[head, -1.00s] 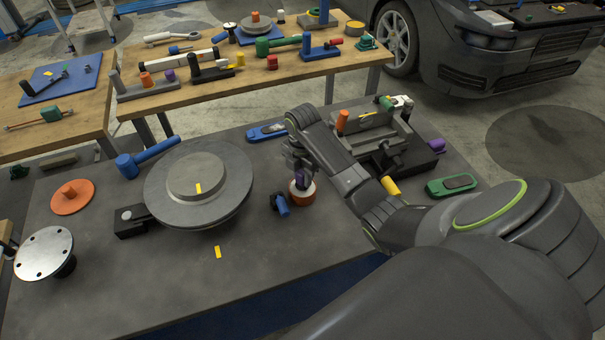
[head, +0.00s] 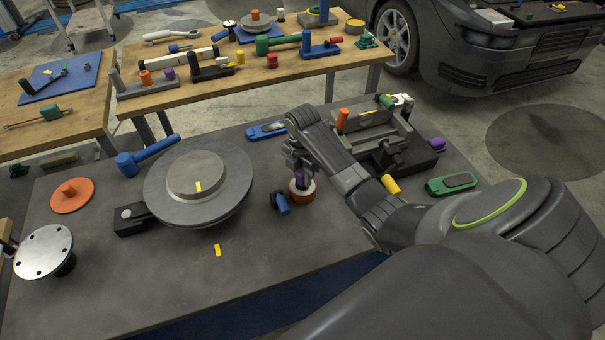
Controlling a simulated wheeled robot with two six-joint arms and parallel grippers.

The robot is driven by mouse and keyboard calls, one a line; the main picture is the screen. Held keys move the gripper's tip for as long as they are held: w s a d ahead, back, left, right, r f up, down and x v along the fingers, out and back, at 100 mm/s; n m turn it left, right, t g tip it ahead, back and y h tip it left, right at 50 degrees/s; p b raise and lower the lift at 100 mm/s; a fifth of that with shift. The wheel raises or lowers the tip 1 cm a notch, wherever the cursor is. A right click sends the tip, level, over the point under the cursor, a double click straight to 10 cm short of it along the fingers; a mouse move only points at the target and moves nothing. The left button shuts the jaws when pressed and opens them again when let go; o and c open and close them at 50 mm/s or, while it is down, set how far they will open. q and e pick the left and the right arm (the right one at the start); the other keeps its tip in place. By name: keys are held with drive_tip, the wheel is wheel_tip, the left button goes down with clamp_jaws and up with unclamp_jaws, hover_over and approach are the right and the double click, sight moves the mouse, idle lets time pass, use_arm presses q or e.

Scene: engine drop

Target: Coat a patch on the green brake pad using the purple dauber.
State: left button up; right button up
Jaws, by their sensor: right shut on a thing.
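The green brake pad (head: 452,184), with a dark face, lies flat at the right end of the dark table. My right gripper (head: 300,172) is near the middle of the table, shut on the purple dauber (head: 301,179). The dauber is upright at a red-brown pot with a pale rim (head: 303,195). Its lower end is hidden, so I cannot tell how deep it sits. The brake pad is well to the right of this gripper, beyond my right forearm. My left gripper is not in view.
A small blue part (head: 281,202) stands beside the pot. A vise-like fixture (head: 375,140) stands behind my right forearm, with a yellow cylinder (head: 390,184) near it. A blue brake pad (head: 266,130) lies at the back. A large grey disc (head: 235,200) stands left. The front middle is clear.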

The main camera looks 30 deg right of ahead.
drive_tip(key=shift+s+f+p, duration=0.1)
drive_tip(key=shift+f+p, duration=0.05)
drive_tip(key=shift+p, duration=0.2)
idle(1.3)
wheel_tip(320, 180, up, 7)
drive_tip(key=p, duration=0.8)
idle(0.6)
